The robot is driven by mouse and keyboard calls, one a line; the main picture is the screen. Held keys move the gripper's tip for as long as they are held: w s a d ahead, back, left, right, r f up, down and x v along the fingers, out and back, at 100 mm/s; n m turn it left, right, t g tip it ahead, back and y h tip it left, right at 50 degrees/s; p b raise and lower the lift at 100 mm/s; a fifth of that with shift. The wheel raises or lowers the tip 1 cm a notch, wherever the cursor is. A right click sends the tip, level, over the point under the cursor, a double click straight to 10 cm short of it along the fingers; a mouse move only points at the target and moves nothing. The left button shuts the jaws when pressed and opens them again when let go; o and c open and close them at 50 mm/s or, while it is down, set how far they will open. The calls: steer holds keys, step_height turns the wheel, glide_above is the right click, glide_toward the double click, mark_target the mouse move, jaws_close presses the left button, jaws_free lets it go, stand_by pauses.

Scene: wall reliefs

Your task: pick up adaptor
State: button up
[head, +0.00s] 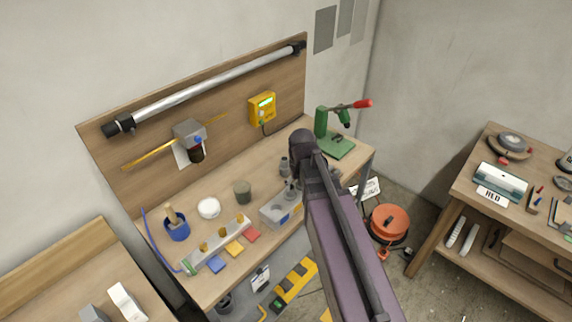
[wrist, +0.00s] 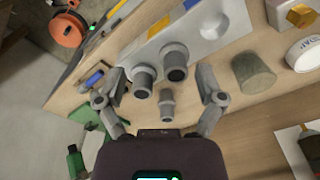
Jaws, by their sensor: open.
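Several grey stepped cylindrical fittings that could be the adaptor show in the wrist view; I cannot tell which one it is. A small fitting (wrist: 166,106) is on the bench between my fingers. Two wider fittings, one at left (wrist: 145,79) and one at right (wrist: 175,62), are just beyond it by a pale metal block (wrist: 215,25). In the head view, a grey fitting (head: 284,166) shows left of my arm, and another (head: 291,192) is by the block. My gripper (wrist: 162,80) is open and empty above the fittings, its fingers spread either side. My arm hides part of the bench.
A grey-brown cup (head: 242,192), a white round tub (head: 208,208) and a blue pot (head: 177,226) stand left on the bench. A green press (head: 336,142) with a red-tipped lever stands at its right end. An orange reel (head: 390,222) is on the floor.

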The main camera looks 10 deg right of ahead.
step_height(320, 180, up, 6)
steer(key=t+p, duration=0.1)
steer(key=p, duration=0.4)
glide_above(284, 158)
steer(key=s+d, duration=0.1)
steer(key=s, duration=0.1)
steer(key=shift+f, duration=0.1)
steer(key=f+b, duration=0.2)
steer(key=b, duration=0.1)
steer(key=f+b, duration=0.2)
steer(key=f, duration=0.1)
steer(key=w+f+b, duration=0.1)
steer(key=f+b, duration=0.2)
steer(key=shift+a+f+b, duration=0.1)
steer(key=shift+f+b, duration=0.1)
steer(key=shift+b, duration=0.1)
steer(key=f+b, duration=0.3)
steer(key=shift+w+a+f, duration=0.2)
steer(key=shift+w+a, duration=0.05)
steer(key=shift+a, duration=0.15)
steer(key=shift+w+f+b, duration=0.1)
steer(key=shift+f+b, duration=0.75)
steer(key=shift+b, duration=0.2)
steer(key=shift+c, duration=0.2)
jaws_close()
